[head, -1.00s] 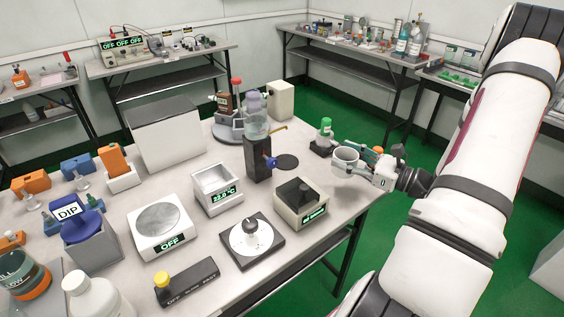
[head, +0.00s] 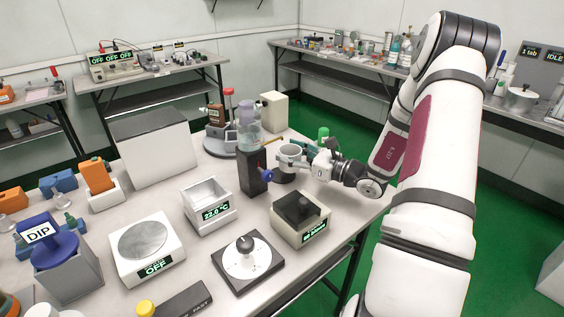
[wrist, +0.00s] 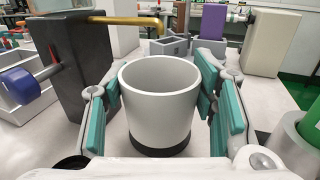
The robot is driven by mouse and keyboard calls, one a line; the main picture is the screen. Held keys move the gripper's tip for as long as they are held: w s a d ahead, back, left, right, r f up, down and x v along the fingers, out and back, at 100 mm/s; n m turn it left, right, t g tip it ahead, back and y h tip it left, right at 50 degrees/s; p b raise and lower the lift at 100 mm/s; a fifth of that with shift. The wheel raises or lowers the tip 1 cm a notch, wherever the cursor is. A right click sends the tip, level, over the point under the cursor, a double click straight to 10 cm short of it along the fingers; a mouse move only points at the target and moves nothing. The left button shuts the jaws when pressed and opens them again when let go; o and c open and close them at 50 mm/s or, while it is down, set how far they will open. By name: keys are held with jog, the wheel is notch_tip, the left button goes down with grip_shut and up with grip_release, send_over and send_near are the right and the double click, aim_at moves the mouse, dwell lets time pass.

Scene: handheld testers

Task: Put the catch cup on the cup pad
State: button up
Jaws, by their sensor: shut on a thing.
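The catch cup (head: 290,162) is a plain white-grey open cup, upright between the fingers of my gripper (head: 294,153). In the wrist view the cup (wrist: 160,105) fills the middle, with my gripper's teal finger pads (wrist: 160,92) along both sides. The cup pad (head: 284,178) is a dark round disc right below the cup. Its dark edge also shows under the cup's base in the wrist view (wrist: 160,147). I cannot tell whether the cup's base touches the pad. The cup hides most of the pad.
A black block with a blue knob (head: 253,172) stands close left of the cup, with a brass spout (wrist: 125,20) reaching behind it. A black-topped box with a green display (head: 299,217) is in front.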

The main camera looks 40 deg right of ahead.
jog(key=shift+x, duration=1)
jog(key=f, duration=0.1)
jog(key=w+f+b, duration=0.1)
jog(key=shift+a+f, duration=0.15)
jog(key=shift+f, duration=0.7)
jog(key=shift+r, duration=0.1)
jog(key=o, duration=1.2)
jog(key=shift+f, duration=0.2)
